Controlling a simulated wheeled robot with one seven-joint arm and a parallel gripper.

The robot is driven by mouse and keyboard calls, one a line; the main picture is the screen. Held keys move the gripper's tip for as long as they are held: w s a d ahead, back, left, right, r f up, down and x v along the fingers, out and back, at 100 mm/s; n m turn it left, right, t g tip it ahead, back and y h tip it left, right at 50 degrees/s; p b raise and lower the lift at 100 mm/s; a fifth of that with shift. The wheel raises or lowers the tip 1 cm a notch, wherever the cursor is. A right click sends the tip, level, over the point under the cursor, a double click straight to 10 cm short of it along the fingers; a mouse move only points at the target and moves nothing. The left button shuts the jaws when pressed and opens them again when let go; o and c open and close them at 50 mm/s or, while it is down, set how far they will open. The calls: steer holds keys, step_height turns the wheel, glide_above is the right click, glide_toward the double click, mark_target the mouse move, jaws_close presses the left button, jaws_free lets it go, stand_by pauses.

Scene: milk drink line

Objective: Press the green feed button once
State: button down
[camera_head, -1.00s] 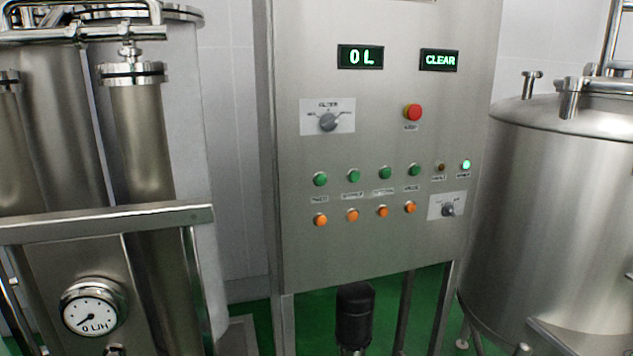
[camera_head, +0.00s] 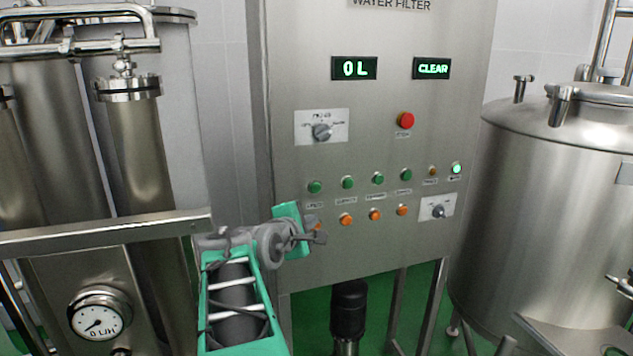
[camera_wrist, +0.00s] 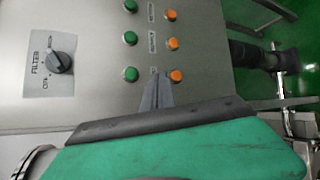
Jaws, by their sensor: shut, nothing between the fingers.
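The control panel (camera_head: 380,110) has a row of green buttons with orange ones below. The leftmost green button (camera_head: 314,187) is in the column nearest my arm; its label is too small to read surely. It also shows in the wrist view (camera_wrist: 131,74). My gripper (camera_head: 318,238) is shut and empty, low in front of the panel's left part. In the wrist view its fingertips (camera_wrist: 157,78) appear between that green button and the leftmost orange button (camera_wrist: 176,76). The gripper partly hides that orange button in the head view. I cannot see contact with any button.
A selector knob (camera_head: 321,132), a red button (camera_head: 405,120) and displays reading "0 L" (camera_head: 354,68) and "CLEAR" (camera_head: 432,68) are higher on the panel. A steel rail (camera_head: 100,232) and gauge (camera_head: 99,313) stand left. A steel tank (camera_head: 550,200) stands right.

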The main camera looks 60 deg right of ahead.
mark_target(316, 188)
steer(key=shift+n+g+h, duration=0.4)
steer(key=shift+g+h, duration=0.1)
steer(key=shift+g, duration=0.2)
steer(key=s+d, duration=0.1)
steer(key=s+r, duration=0.1)
steer(key=s+d+r, duration=0.1)
steer(key=shift+s+d+r, duration=0.25)
steer(key=shift+s+d, duration=0.05)
steer(key=shift+s, duration=0.05)
steer(key=shift+w+d+p, duration=1.35)
steer(key=shift+w+d, duration=1.75)
steer(key=shift+w, duration=0.05)
steer(key=shift+w+d, duration=0.3)
steer(key=shift+d, duration=0.05)
